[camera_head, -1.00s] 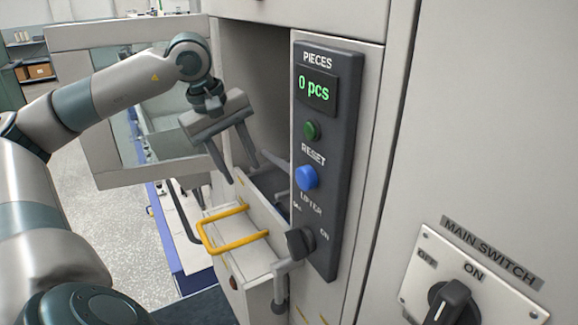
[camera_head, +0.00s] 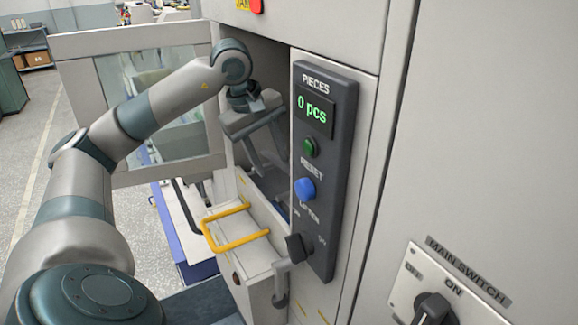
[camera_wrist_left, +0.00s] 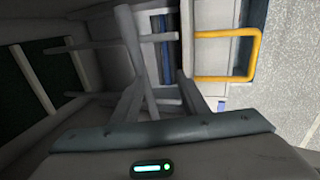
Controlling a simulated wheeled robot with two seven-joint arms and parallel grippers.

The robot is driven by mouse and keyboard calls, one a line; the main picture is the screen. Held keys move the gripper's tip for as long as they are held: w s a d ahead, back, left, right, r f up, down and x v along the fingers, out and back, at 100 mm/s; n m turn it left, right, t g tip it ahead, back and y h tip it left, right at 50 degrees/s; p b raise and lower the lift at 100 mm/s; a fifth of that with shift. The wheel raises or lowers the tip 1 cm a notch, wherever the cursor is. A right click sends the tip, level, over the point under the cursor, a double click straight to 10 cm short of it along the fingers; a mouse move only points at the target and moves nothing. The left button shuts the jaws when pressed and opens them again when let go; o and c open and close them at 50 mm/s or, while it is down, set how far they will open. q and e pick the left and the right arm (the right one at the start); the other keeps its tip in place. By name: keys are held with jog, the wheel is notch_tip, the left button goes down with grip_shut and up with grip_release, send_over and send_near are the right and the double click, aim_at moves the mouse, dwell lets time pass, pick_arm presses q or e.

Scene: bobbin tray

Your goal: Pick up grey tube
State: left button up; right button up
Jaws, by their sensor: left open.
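My left gripper (camera_head: 270,164) is open, its two fingers apart and pointing down inside the opening of the machine cabinet, above the drawer area. In the left wrist view the gripper (camera_wrist_left: 160,88) has its fingers spread at lower centre, with nothing clearly held between them. Several grey bars (camera_wrist_left: 135,42) show beyond and beside the fingers. I cannot tell for sure which of them, if any, is the grey tube. The head view does not show a clear grey tube; the cabinet's inside is partly hidden by the arm and control panel.
A drawer with a yellow handle (camera_head: 232,243) juts out below the opening; the handle also shows in the left wrist view (camera_wrist_left: 256,55). A control panel (camera_head: 321,170) edges the opening on the right. An open windowed door (camera_head: 75,45) stands on the left.

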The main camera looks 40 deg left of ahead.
aim_at(287, 168)
dwell(0.3)
pick_arm(q)
jog(key=w+p, duration=0.2)
jog(key=w+d+f+p, duration=0.1)
jog(key=w, duration=0.1)
jog(key=shift+f, duration=0.1)
jog(key=shift+w+d+f+p, duration=0.1)
jog(key=shift+f+p, duration=0.3)
jog(key=shift+f, duration=0.2)
jog(key=shift+w+f, duration=0.15)
jog(key=shift+f, duration=0.1)
grip_shut()
